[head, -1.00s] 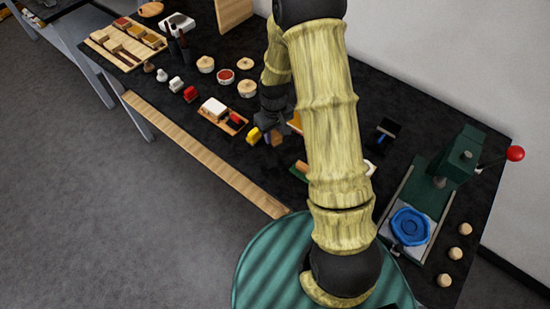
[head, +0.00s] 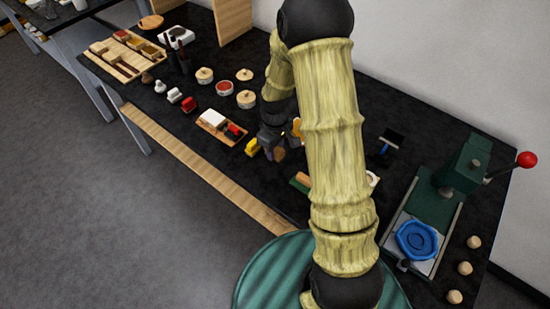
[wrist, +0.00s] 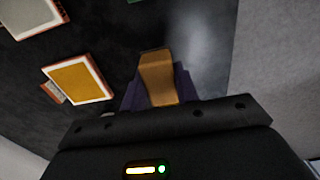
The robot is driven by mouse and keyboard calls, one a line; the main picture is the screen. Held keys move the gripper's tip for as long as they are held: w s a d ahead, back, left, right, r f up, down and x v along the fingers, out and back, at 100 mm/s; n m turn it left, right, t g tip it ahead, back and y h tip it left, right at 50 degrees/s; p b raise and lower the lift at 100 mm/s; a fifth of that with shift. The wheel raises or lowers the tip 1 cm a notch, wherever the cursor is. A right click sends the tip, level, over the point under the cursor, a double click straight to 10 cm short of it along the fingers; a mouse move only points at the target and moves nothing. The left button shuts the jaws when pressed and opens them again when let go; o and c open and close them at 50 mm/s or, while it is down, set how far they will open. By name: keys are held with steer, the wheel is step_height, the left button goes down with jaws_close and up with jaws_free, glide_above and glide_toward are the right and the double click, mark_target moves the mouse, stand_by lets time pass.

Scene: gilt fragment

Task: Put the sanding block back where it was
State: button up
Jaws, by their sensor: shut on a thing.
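My gripper (wrist: 157,95) is shut on a tan-brown block, which I take to be the sanding block (wrist: 157,72); it sticks out between the dark purplish fingers in the wrist view. In the head view my gripper (head: 272,143) is over the black bench, right beside a small yellow object (head: 252,147). The brownish end of the block (head: 279,154) shows just below the fingers. Whether the block touches the bench I cannot tell. Its far side is hidden.
A wooden tray (head: 208,127) with white and red items lies to the left. A green-and-orange item (head: 300,181) lies nearby, partly behind my arm. The wrist view shows a framed orange-yellow pad (wrist: 77,82). A green press (head: 465,165) stands at right.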

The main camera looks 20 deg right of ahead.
mark_target(275, 165)
steer(key=shift+f, duration=0.45)
steer(key=shift+f, duration=0.1)
steer(key=shift+f+p, duration=0.35)
steer(key=shift+f, duration=1.65)
steer(key=shift+f, duration=0.2)
steer(key=o, duration=0.9)
steer(key=shift+o, duration=0.2)
steer(key=shift+r, duration=0.1)
step_height(275, 165, up, 12)
steer(key=shift+r+b, duration=0.1)
steer(key=shift+b, duration=0.8)
